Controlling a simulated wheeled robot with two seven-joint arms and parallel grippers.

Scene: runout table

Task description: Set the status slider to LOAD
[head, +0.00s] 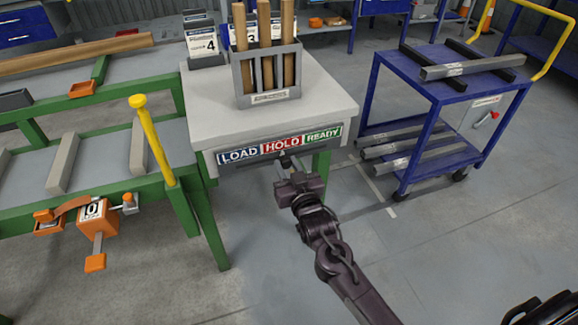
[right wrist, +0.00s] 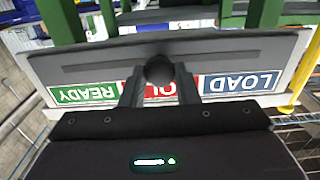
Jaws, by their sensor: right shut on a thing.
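The status board (head: 281,147) is on the front edge of the grey-topped table, with a blue LOAD label (head: 239,156) at left, a red HOLD label (head: 282,145) in the middle and a green READY label (head: 324,135) at right. The dark round slider knob (right wrist: 160,70) is at the HOLD label, in the slot strip. My right gripper (head: 287,166) is shut on the knob, with one finger on each side of it; the right wrist view shows the board upside down, and the fingers (right wrist: 160,85) cover part of HOLD. My left gripper is not in view.
A grey holder (head: 243,82) with wooden handles stands on the tabletop (head: 325,92). A green bench with a yellow lever (head: 152,140) and an orange box (head: 97,220) is at left. A blue cart (head: 415,85) with metal bars is at right. Floor in front is clear.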

